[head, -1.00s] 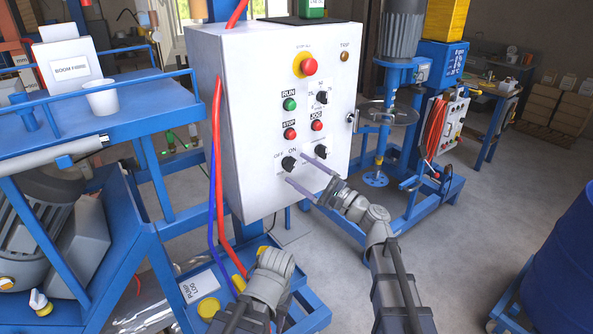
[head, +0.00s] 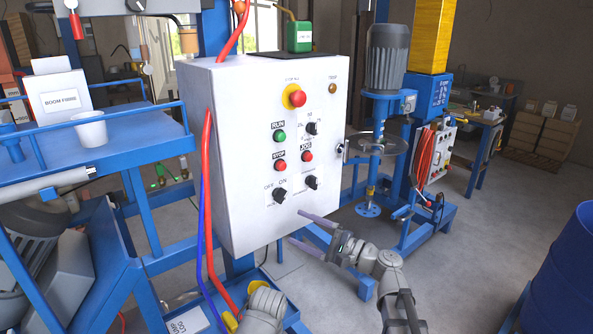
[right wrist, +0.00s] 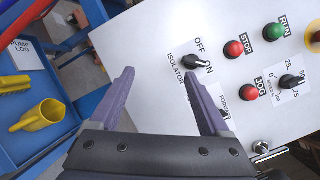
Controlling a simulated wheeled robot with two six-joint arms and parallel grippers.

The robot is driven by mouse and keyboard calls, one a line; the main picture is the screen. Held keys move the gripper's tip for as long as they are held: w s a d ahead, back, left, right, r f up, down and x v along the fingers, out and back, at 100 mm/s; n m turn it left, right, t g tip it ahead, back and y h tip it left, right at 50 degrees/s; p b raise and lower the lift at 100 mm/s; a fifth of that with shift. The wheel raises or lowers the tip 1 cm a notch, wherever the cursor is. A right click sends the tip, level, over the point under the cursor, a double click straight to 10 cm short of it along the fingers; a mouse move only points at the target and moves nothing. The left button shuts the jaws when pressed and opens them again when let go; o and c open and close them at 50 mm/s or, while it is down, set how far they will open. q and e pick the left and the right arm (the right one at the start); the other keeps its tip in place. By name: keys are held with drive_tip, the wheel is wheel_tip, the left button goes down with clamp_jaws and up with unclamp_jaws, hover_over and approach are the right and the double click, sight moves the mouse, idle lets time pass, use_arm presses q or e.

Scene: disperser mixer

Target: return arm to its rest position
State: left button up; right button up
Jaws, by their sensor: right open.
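My right gripper (head: 297,228) is open and empty in front of the lower part of the white control cabinet (head: 232,160), below the knobs. In the right wrist view its two purple fingers (right wrist: 158,75) are apart, with only the white panel between them. The black OFF/ON isolator knob (head: 279,196) is free of the fingers. It also shows in the right wrist view (right wrist: 190,62), just beyond the fingertips, its handle pointing towards the ON side. My left gripper is not in view.
A blue rail stand with a white cup (head: 90,129) is at the left. Red and blue cables (head: 208,200) hang beside the cabinet. A mixer with a round disc (head: 378,145) stands behind right. A blue drum (head: 562,275) is at the right edge. Floor between is clear.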

drive_tip(key=s+f+n+g+h, duration=0.3)
drive_tip(key=s+f+n, duration=0.1)
drive_tip(key=f, duration=0.4)
drive_tip(key=s+f+n+g+h, duration=0.3)
drive_tip(key=s+f, duration=0.1)
drive_tip(key=f, duration=0.3)
drive_tip(key=s+d+f+n+g+h, duration=0.4)
drive_tip(key=s+d+f+n+h, duration=0.25)
drive_tip(key=d+f+h, duration=0.45)
drive_tip(key=s+a+r+n, duration=0.2)
drive_tip(key=s+a, duration=0.4)
drive_tip(key=a, duration=0.3)
drive_tip(key=shift+s+a+n+g, duration=0.3)
drive_tip(key=shift+s+n, duration=0.1)
drive_tip(key=shift+n, duration=0.05)
